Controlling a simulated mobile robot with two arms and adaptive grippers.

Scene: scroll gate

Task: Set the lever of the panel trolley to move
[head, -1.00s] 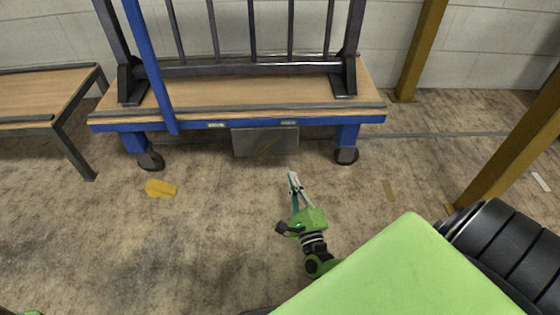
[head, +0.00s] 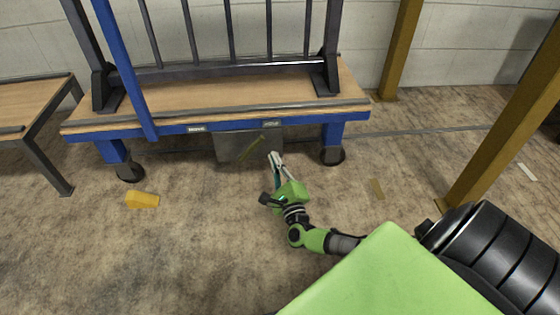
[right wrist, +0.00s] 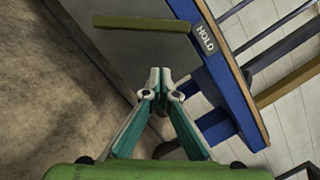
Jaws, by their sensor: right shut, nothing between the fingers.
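The panel trolley (head: 187,131) has a blue frame and a wooden deck. A grey plate (head: 226,143) hangs under its front rail, with a slim olive lever (head: 251,149) on it. The lever slants up to the right, its upper end towards the HOLD label (head: 271,124); the MOVE label (head: 197,129) is on the left. My right gripper (head: 275,157) is shut and empty, just right of the lever in the head view. In the right wrist view the lever (right wrist: 140,23) lies beyond the closed fingertips (right wrist: 160,76), with a visible gap. My left gripper is not in view.
A yellow wedge (head: 142,200) lies on the floor to the left. A wooden-topped bench (head: 35,105) stands left of the trolley. A yellow post (head: 500,120) rises at the right. The floor in front of the trolley is mostly clear.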

